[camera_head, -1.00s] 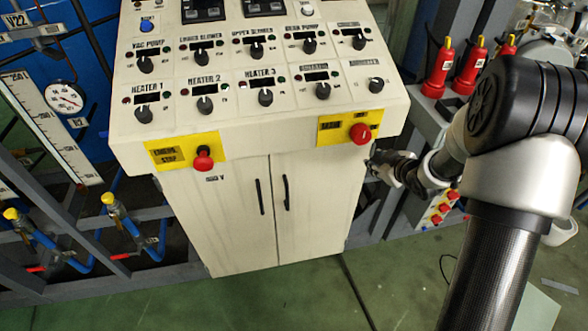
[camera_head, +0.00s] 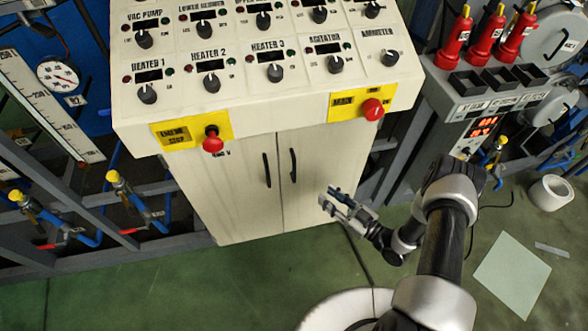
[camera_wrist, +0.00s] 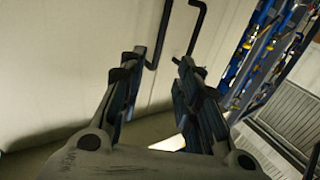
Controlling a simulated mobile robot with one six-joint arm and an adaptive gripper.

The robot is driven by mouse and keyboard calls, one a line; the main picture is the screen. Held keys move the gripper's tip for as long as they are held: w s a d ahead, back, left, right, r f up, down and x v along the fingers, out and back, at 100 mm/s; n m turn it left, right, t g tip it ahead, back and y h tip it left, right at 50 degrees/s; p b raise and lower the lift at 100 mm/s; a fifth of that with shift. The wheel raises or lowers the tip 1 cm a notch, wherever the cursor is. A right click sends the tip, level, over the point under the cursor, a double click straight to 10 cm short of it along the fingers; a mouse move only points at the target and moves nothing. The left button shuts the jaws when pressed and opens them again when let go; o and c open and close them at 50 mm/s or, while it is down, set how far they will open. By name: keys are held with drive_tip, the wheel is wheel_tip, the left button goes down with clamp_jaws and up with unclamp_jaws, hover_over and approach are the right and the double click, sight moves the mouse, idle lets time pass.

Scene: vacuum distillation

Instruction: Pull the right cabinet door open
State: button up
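The white cabinet has two doors below a control panel. The right cabinet door (camera_head: 320,180) is closed, with a black vertical bar handle (camera_head: 293,165) near the centre seam. The left door (camera_head: 230,195) has a matching handle (camera_head: 267,170). My gripper (camera_head: 328,198) is in front of the right door's lower part, to the right of and below its handle, apart from it. Its fingers are open and empty.
Red emergency stop (camera_head: 213,142) and main switch (camera_head: 372,109) knobs jut out above the doors. A side unit with red bottles (camera_head: 455,38) stands right.

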sight(294, 180)
drive_tip(key=b+x, duration=0.3)
drive_tip(key=x, duration=1.2)
drive_tip(key=shift+w+a, duration=0.25)
drive_tip(key=shift+a, duration=0.05)
drive_tip(key=shift+c, duration=0.6)
clamp_jaws()
